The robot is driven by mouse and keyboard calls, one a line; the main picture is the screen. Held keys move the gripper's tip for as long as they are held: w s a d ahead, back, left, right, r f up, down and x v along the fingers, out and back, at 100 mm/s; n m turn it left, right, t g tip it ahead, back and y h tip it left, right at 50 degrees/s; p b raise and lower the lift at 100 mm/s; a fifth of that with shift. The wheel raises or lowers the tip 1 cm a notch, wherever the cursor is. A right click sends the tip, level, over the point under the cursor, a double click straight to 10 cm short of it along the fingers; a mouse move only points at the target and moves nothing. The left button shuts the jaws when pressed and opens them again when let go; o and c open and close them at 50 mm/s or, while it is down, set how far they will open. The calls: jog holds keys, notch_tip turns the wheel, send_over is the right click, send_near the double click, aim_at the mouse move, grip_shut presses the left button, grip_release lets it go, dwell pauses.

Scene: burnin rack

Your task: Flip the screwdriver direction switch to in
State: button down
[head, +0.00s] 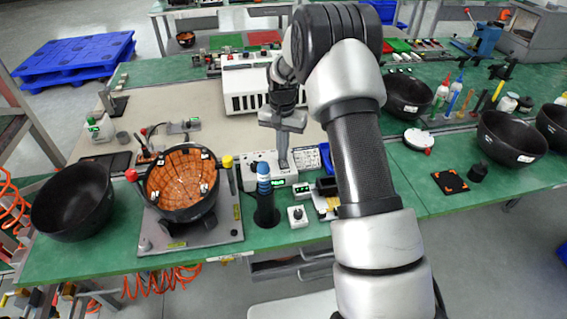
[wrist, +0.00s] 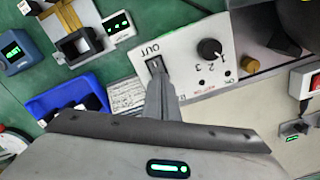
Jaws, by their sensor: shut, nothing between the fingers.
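The direction switch (wrist: 154,66) is a small black switch on a pale control box (wrist: 185,62), with the word OUT printed beside it. The fingers partly cover the switch, so I cannot tell its position, and no IN label is visible. My gripper (wrist: 160,78) is shut and empty, with its tips at the switch; I cannot tell whether they touch. In the head view my gripper (head: 283,165) points down at the control box (head: 257,159), which has a green display. A blue-topped tool (head: 264,174) stands in a dark holder in front of the box.
A black knob (wrist: 209,48) marked 1, 2, 3 is on the same panel. A blue bin (wrist: 75,93) lies close to the left. A black bowl with an orange inside (head: 181,180) stands left of the box. The beige mat (head: 160,100) behind is largely clear.

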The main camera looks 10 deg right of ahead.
jog(key=shift+f, duration=0.35)
jog(key=shift+r, duration=0.1)
notch_tip(320, 180, up, 7)
jog(key=p, duration=0.3)
jog(key=shift+p, duration=0.4)
dwell(0.4)
